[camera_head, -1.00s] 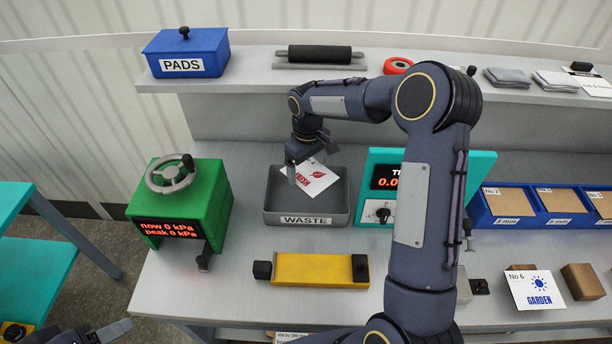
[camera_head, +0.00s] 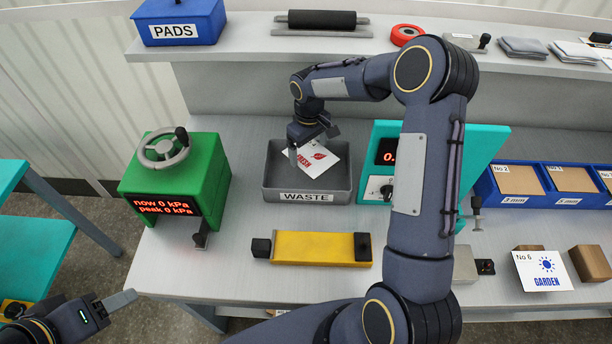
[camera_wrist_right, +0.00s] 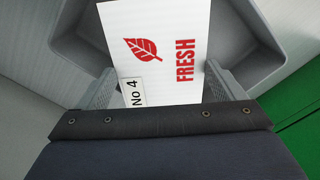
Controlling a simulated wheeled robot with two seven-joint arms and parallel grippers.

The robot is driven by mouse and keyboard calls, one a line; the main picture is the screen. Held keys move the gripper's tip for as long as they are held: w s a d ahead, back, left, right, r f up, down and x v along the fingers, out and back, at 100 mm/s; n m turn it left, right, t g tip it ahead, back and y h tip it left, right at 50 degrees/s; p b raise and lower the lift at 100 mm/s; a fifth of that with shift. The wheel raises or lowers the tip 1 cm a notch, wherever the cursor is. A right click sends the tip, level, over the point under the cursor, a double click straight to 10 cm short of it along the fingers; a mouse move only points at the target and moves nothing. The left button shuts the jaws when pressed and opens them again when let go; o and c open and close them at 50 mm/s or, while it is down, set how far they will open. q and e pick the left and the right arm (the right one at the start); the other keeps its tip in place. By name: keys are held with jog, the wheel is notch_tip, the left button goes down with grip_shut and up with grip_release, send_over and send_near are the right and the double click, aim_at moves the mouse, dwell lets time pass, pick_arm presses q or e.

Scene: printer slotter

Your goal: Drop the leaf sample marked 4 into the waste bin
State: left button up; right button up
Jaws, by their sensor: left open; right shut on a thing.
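The leaf sample (camera_head: 318,158) is a white card with a red leaf and the word FRESH. Its "No 4" label shows in the right wrist view, where the card (camera_wrist_right: 160,50) sits between the two fingers. My right gripper (camera_head: 301,150) is shut on the card and holds it over the grey waste bin (camera_head: 275,180), marked WASTE. The bin's inside wall (camera_wrist_right: 245,40) also shows behind the card in the wrist view. I cannot tell whether the card touches the bin floor. My left gripper (camera_head: 112,304) is open and empty at the lower left, off the table.
A green press (camera_head: 185,170) stands left of the bin and a teal scale-like unit (camera_head: 480,150) right of it. A yellow bar (camera_head: 315,248) lies in front. Blue sorting trays (camera_head: 540,200) and a "No 6" GARDEN card (camera_head: 543,270) are further right.

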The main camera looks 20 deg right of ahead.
jog(key=o, duration=0.7)
notch_tip(320, 180, up, 6)
jog(key=p, duration=0.3)
jog(key=shift+r, duration=0.9)
jog(key=shift+s+f, duration=0.1)
